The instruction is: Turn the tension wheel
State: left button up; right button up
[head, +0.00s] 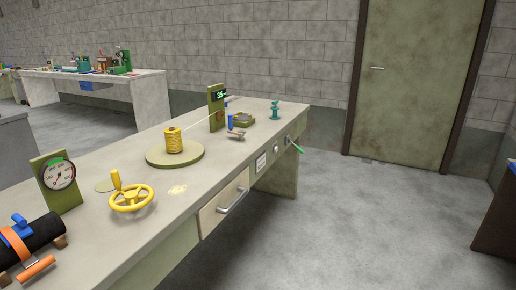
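A yellow hand wheel (131,201) with spokes and an upright knob (116,180) lies near the front edge of the concrete workbench (110,256). It looks like the tension wheel. A round dial gauge (59,176) on a green upright plate stands behind it to the left. A yellow spool (173,141) sits on a green round plate (189,157) farther along the bench, and a thin pale line runs from it toward a green post with a lit display (217,96). Neither of my grippers shows in the head view.
A black cylinder with blue and orange clamps (33,238) lies at the bench's near left. Small tools and a teal stand (275,110) sit at the far end. A drawer (224,204) fronts the bench. The floor to the right is clear, up to a door (415,80).

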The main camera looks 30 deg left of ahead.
aim_at(131, 198)
jog(key=i, duration=1.2)
jog(key=i+u, duration=0.3)
jog(key=i+l+u, duration=0.25)
jog(key=i, duration=0.15)
jog(key=u, duration=2.55)
